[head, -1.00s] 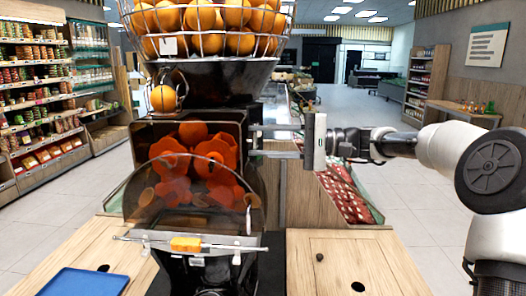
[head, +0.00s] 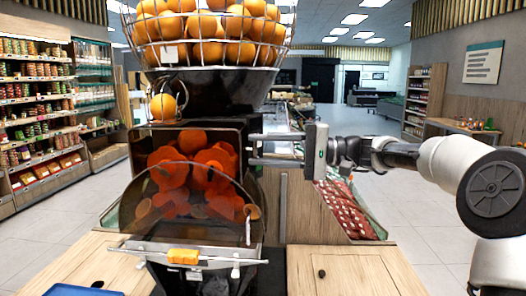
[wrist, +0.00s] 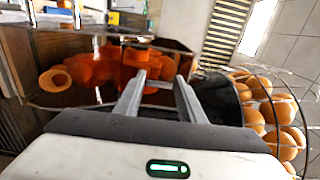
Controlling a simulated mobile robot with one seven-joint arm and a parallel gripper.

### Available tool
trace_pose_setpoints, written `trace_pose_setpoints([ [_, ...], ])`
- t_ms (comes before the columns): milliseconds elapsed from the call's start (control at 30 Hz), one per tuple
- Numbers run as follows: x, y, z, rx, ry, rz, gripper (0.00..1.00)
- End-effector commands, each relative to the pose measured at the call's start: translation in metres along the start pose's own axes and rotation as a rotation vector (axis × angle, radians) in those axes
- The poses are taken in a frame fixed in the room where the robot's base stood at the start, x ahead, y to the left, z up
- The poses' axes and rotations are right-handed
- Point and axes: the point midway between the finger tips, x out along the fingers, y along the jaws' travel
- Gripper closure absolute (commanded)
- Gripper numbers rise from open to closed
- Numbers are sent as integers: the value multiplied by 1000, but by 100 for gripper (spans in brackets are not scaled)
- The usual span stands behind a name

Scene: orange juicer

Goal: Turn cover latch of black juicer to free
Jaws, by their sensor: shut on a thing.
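The black juicer (head: 214,94) stands upright in the middle of the head view. Its smoky see-through cover (head: 190,228) is at the front, with orange-red pressing drums (head: 205,165) behind it. My gripper (head: 253,149) reaches in from the right, its fingertips at the right edge of the juicer's front housing. In the wrist view my gripper (wrist: 160,76) has its two fingers a little apart, at the housing's edge. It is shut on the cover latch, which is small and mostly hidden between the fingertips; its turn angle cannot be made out.
A wire basket of oranges (head: 210,32) sits on top of the juicer. A tap bar with an orange block (head: 184,257) crosses below the cover. Wooden counters flank it, with a blue tray (head: 72,291) at front left. Shelves (head: 38,100) stand at far left.

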Motion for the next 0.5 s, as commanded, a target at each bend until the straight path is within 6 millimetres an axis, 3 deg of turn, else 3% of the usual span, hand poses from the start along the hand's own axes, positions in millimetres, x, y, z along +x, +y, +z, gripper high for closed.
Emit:
trace_pose_setpoints([
  [67, -1, 0, 0, -2, 1, 1, 86],
  [100, -1, 0, 0, -2, 1, 1, 61],
  [200, 0, 0, 0, -1, 1, 1, 45],
  [500, -1, 0, 0, 0, 1, 0, 45],
])
